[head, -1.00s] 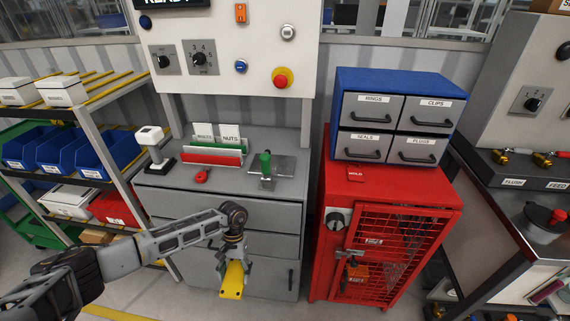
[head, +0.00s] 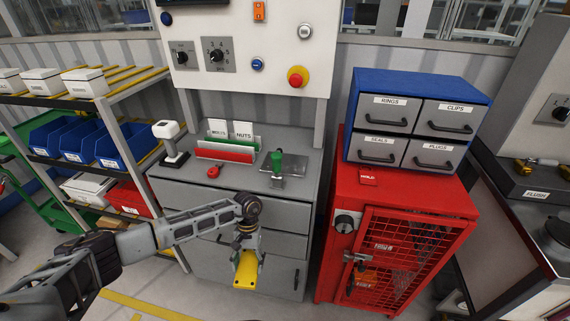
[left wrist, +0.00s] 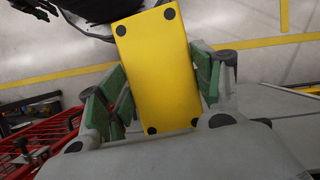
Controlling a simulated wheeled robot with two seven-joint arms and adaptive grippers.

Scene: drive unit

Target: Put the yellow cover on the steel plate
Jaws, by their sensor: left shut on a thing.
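The yellow cover (head: 246,271) is a flat rectangular plate with dark spots at its corners. My left gripper (head: 247,256) is shut on it and holds it in front of the grey cabinet, below its top. In the left wrist view the yellow cover (left wrist: 158,70) lies between the green-padded fingers of the gripper (left wrist: 160,95). The yellow cover is apart from the steel plate.
On the grey cabinet (head: 215,185) stand a red and green rack (head: 225,154), a red item (head: 213,171) and a white scanner-like device (head: 170,140). A red cage cabinet (head: 400,200) with a blue drawer unit (head: 420,90) stands right. A shelf with blue bins (head: 108,146) stands left.

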